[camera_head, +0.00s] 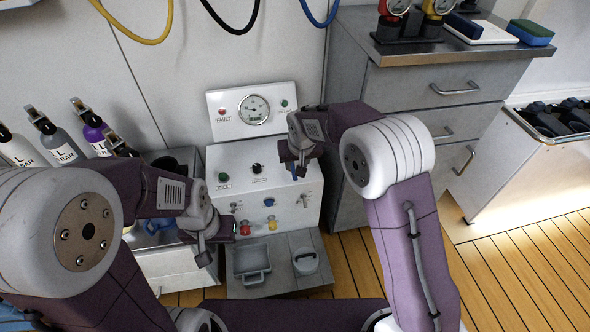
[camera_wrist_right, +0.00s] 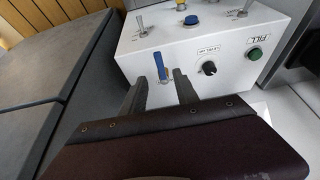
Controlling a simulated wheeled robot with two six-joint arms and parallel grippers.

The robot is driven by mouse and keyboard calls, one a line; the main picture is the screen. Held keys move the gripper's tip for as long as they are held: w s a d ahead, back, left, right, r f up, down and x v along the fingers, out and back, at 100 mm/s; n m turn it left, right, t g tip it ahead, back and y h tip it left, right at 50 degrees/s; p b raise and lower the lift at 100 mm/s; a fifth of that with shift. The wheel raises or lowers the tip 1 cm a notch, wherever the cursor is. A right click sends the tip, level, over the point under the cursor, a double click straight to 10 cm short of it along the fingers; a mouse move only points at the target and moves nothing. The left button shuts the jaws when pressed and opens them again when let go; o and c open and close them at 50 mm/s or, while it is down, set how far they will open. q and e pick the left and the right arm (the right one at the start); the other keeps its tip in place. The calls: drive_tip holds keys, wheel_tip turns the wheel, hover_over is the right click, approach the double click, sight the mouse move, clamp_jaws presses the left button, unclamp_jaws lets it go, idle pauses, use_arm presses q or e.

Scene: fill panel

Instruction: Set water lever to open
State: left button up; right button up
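The white fill panel (camera_head: 262,160) stands in the middle of the head view. I cannot read a water label. My right gripper (camera_wrist_right: 160,90) is open, its two fingers apart, with the blue lever in line with the gap between them; contact cannot be told. In the head view the right gripper (camera_head: 297,165) is at the panel's upper right. My left gripper (camera_head: 212,245) is by the panel's lower left; its fingers are unclear.
The panel has a green button (camera_wrist_right: 254,54), a black knob (camera_wrist_right: 209,68), small toggles and a round gauge (camera_head: 254,109). A grey tray (camera_head: 252,278) lies below. Labelled bottles (camera_head: 95,134) stand at left. A grey drawer cabinet (camera_head: 440,90) is close on the right.

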sight(293, 170)
drive_tip(key=b+x, duration=0.3)
drive_tip(key=x, duration=0.5)
drive_tip(key=shift+s+b, duration=0.1)
drive_tip(key=shift+b, duration=0.25)
clamp_jaws()
idle(0.8)
